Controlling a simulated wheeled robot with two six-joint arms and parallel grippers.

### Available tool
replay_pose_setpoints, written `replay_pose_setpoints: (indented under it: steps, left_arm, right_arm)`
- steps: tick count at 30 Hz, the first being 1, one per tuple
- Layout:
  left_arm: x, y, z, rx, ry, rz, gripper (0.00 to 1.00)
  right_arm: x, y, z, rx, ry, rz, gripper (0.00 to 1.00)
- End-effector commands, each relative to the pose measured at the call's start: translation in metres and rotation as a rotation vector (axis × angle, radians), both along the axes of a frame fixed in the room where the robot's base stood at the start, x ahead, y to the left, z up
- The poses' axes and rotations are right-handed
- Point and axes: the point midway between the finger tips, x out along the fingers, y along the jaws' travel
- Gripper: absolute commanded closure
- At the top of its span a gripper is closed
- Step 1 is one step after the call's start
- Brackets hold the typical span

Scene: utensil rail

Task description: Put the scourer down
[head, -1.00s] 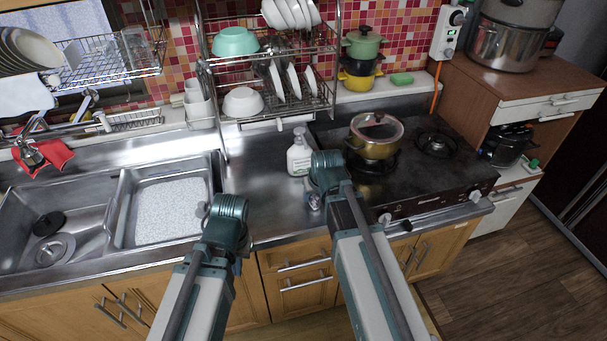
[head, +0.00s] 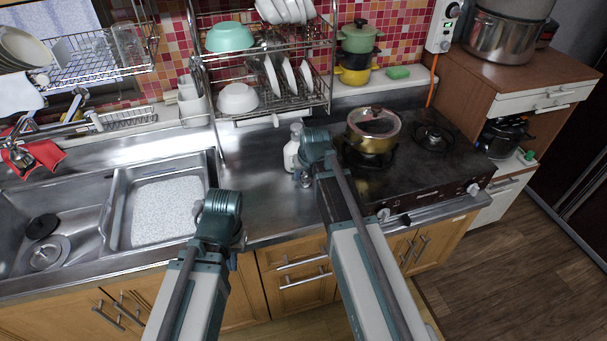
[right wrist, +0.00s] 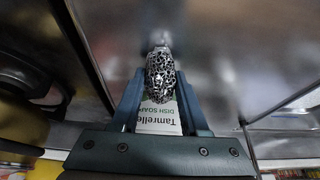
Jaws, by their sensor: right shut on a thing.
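The scourer (right wrist: 160,76), a silvery metal-mesh ball, is between the fingers of my right gripper (right wrist: 161,88) in the right wrist view. The gripper is shut on it. In the head view my right gripper (head: 304,178) is mostly hidden by its own wrist, over the steel counter (head: 262,190) left of the stove. I cannot tell whether the scourer touches the counter. My left gripper (head: 199,210) is at the right part of the sink; its fingers are mostly hidden behind the wrist.
A white dish soap bottle (head: 291,152) stands close by my right gripper; its label (right wrist: 160,118) shows between the fingers. A lidded pot (head: 373,132) sits on the stove (head: 425,165) to the right. A dish rack (head: 270,112) stands behind. Bare counter lies left of the bottle.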

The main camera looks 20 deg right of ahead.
Motion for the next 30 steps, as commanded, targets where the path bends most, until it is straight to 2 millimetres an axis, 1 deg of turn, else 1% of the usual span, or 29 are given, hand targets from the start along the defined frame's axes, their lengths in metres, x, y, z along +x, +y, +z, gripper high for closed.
replay_pose_setpoints:
  steps: [3,4,8,9,17,22,26,30]
  left_arm:
    - [0.000,0.000,-0.004,0.000,0.000,0.000,1.00]
    - [0.000,0.000,-0.003,0.000,0.000,0.000,1.00]
    - [0.000,0.000,-0.003,0.000,0.000,0.000,1.00]
    - [0.000,0.000,-0.003,0.000,0.000,0.000,1.00]
    - [0.000,0.000,-0.002,0.000,0.000,0.000,1.00]
    - [0.000,0.000,0.003,0.000,0.000,0.000,1.00]
    - [0.000,0.000,0.012,0.000,0.000,0.000,1.00]
    - [0.000,0.000,0.029,0.000,0.000,0.000,1.00]
  right_arm:
    - [0.000,0.000,-0.004,0.000,0.000,0.000,1.00]
    - [0.000,0.000,-0.003,0.000,0.000,0.000,0.52]
    - [0.000,0.000,-0.003,0.000,0.000,0.000,0.29]
    - [0.000,0.000,-0.003,0.000,0.000,0.000,0.26]
    - [0.000,0.000,-0.002,0.000,0.000,0.000,0.26]
    - [0.000,0.000,0.003,0.000,0.000,0.000,0.26]
    - [-0.004,0.000,0.012,0.000,0.000,0.000,0.26]
    - [-0.011,0.000,0.029,0.000,0.000,0.000,0.26]
